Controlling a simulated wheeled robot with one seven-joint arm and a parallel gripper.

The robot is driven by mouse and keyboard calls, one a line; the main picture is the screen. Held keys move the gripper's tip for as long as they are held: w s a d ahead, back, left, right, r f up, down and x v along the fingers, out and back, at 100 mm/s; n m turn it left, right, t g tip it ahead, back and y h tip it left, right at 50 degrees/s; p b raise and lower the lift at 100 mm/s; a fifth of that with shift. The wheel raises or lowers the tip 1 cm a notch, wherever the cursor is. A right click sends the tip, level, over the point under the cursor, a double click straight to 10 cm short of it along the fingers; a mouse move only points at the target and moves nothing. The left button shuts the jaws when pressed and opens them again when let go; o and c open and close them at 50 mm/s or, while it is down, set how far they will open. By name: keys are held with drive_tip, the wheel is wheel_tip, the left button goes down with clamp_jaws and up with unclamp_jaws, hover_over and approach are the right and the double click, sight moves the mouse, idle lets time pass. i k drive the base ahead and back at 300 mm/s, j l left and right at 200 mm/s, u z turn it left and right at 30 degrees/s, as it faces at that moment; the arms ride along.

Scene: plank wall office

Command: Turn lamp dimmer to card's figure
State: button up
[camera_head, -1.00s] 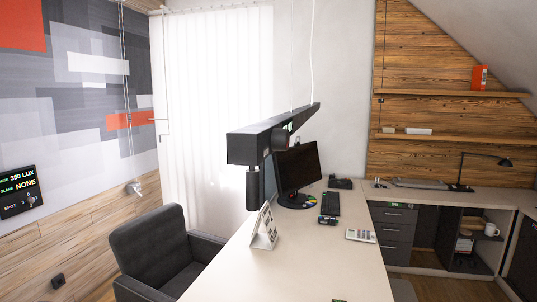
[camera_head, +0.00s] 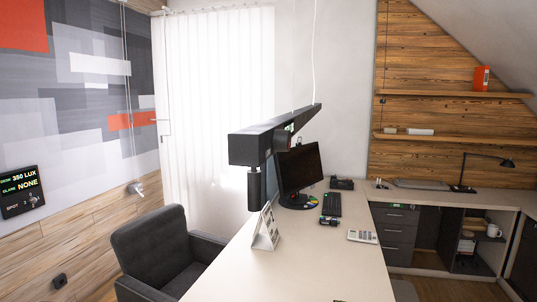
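A black display panel (camera_head: 21,191) on the left wall reads 350 LUX for the desk and NONE for glare. Its lower row reads SPOT with a small figure, seemingly 3, and a small knob-like part beside it. A long black lamp (camera_head: 275,134) hangs on a thin wire over the desk, with a dark cylinder (camera_head: 255,188) below its near end. A white tent-shaped card (camera_head: 266,230) stands on the desk; its figure is too small to read. I cannot make out a dimmer for certain. My gripper is not in view.
The pale desk (camera_head: 310,268) is mostly bare in front. A monitor (camera_head: 300,169), keyboard (camera_head: 331,204) and calculator (camera_head: 362,236) stand farther back. A dark armchair (camera_head: 165,250) fills the floor at the desk's left. A small black desk lamp (camera_head: 487,160) stands on the back counter.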

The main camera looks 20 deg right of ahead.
sight(282, 139)
drive_tip(key=k+l+u, duration=0.4)
drive_tip(key=k, duration=0.35)
drive_tip(key=k+l, duration=0.75)
drive_tip(key=k, duration=0.1)
